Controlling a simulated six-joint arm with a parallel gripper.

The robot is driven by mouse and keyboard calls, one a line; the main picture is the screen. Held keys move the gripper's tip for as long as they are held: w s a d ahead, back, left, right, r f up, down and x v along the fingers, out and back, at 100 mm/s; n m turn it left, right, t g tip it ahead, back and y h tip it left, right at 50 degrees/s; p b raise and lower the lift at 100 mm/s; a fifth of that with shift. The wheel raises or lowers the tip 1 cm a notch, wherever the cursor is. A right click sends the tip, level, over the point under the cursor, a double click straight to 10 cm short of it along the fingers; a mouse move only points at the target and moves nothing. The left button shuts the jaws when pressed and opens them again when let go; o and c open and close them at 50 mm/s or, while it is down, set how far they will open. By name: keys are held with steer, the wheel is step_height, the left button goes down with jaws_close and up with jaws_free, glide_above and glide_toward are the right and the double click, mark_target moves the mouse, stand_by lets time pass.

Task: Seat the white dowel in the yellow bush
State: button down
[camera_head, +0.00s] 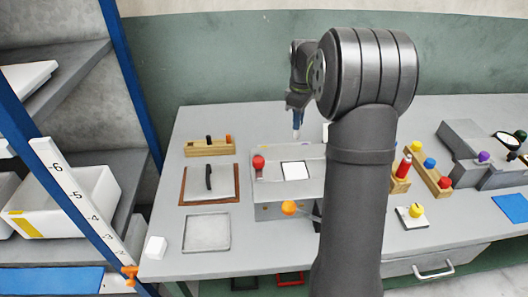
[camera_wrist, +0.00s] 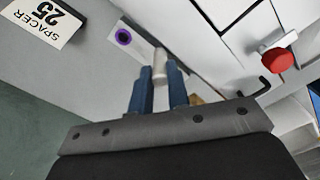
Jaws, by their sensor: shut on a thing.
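My gripper (camera_head: 298,112) hangs above the back of the table, left of my large arm link. In the wrist view its two blue fingers (camera_wrist: 159,74) are shut on the white dowel (camera_wrist: 160,57), which sticks out past the fingertips. The dowel also shows below the gripper in the head view (camera_head: 297,133). A white block with a purple ring (camera_wrist: 124,37) lies just beyond the dowel, to its left in the wrist view. I cannot make out a yellow bush for certain; my arm hides part of the table.
A grey press with a red knob (camera_head: 258,162) and white pad (camera_head: 295,171) stands in front of my gripper. A block marked SPACER 25 (camera_wrist: 44,22) is near in the wrist view. A wooden rack (camera_head: 209,148) is left; a yellow knob on a white plate (camera_head: 417,211) is right.

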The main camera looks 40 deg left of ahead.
steer(key=shift+s+a+f, duration=0.55)
steer(key=shift+a+f, duration=1.25)
steer(key=shift+s+a+f, duration=0.5)
steer(key=shift+a+f, duration=1.25)
steer(key=shift+f, duration=0.1)
steer(key=shift+s+a+f, duration=0.55)
steer(key=shift+a+f, duration=1.25)
steer(key=shift+f, duration=0.1)
steer(key=c, duration=1.4)
jaws_free()
steer(key=shift+o, duration=0.2)
step_height(320, 180, up, 12)
step_height(320, 180, down, 8)
steer(key=shift+f, duration=0.25)
